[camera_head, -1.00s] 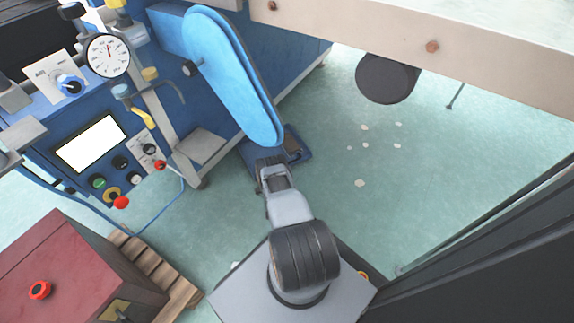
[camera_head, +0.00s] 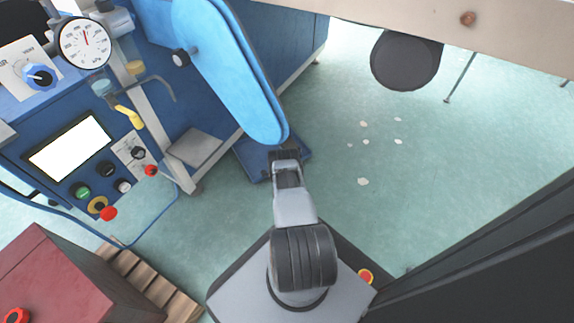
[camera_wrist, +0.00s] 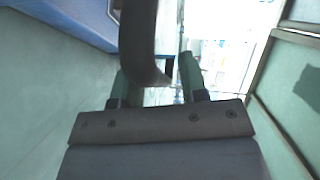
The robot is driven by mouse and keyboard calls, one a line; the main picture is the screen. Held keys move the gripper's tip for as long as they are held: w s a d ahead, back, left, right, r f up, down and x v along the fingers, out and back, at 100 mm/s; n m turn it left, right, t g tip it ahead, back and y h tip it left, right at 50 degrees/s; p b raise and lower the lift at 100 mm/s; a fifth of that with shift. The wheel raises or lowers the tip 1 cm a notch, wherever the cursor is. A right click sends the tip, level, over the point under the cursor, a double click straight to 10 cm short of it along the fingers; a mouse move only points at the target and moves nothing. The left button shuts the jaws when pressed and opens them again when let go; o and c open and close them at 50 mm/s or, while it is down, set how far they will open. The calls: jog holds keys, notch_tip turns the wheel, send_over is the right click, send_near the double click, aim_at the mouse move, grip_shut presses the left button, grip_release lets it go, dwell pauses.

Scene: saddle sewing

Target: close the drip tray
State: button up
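The drip tray is probably the low blue piece (camera_head: 252,158) by the foot of the blue machine, partly hidden behind my arm. My arm reaches toward it, and its end (camera_head: 285,158) overlaps the tray in the head view; the fingers are hidden there. In the wrist view my gripper (camera_wrist: 160,82) has its two greenish fingers apart. A dark curved bar (camera_wrist: 140,40), perhaps a handle, passes in front of and between the fingers. A gap shows between the bar and the right finger. I cannot tell whether the bar touches the left finger.
The blue machine with a screen (camera_head: 70,147) and gauge (camera_head: 86,42) stands at left. A long light-blue pad (camera_head: 230,70) hangs above my arm's end. A red box (camera_head: 55,280) and wooden pallet (camera_head: 150,285) are lower left. Green floor (camera_head: 420,180) is open at right.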

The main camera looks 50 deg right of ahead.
grip_shut()
dwell(0.3)
dwell(0.3)
